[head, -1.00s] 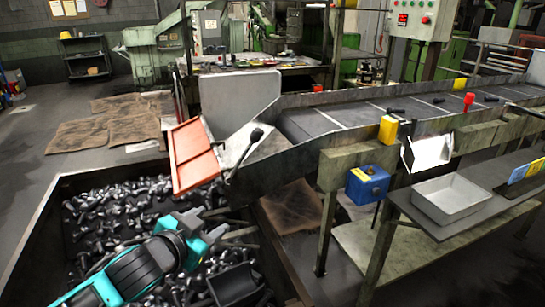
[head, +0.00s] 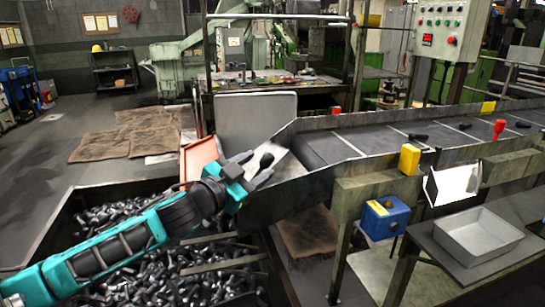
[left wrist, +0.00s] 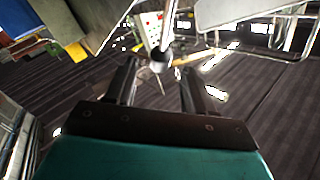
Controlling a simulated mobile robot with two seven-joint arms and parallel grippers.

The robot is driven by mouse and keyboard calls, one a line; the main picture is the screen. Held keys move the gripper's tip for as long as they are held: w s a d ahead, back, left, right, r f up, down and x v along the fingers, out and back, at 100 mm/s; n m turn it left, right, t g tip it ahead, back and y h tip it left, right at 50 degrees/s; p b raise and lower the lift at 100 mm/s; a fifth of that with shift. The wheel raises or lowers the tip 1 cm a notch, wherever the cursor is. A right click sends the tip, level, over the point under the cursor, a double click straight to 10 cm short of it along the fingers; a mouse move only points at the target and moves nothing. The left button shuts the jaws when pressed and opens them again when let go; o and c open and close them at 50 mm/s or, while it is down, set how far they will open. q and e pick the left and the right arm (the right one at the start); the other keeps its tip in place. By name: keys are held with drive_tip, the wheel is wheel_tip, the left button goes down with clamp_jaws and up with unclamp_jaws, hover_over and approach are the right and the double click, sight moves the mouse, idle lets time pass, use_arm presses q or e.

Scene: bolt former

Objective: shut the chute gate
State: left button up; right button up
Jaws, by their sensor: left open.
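The chute gate (head: 200,155) is an orange-red panel at the lower left end of the chute. My left arm hides its lower part. A lever with a dark ball knob (head: 267,160) stands at the chute mouth beside the gate; most of its rod is hidden in the head view. My left gripper (head: 258,172) is open at the lever, close to the knob. In the left wrist view, the knob (left wrist: 160,65) shows between the fingertips of the open gripper (left wrist: 158,70), on a pale rod. I cannot tell whether the fingers touch it. My right gripper is not in view.
A bin of bolts (head: 150,280) lies below the chute, under my left arm. The conveyor (head: 350,145) runs right, with a grey upright panel (head: 255,122) behind its end. A yellow box (head: 409,159), blue box (head: 383,217) and grey tray (head: 478,236) are to the right.

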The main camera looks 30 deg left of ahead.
use_arm(q)
drive_tip(key=w, duration=0.7)
drive_tip(key=shift+d+p, duration=0.25)
drive_tip(key=shift+p, duration=0.1)
clamp_jaws()
idle(0.4)
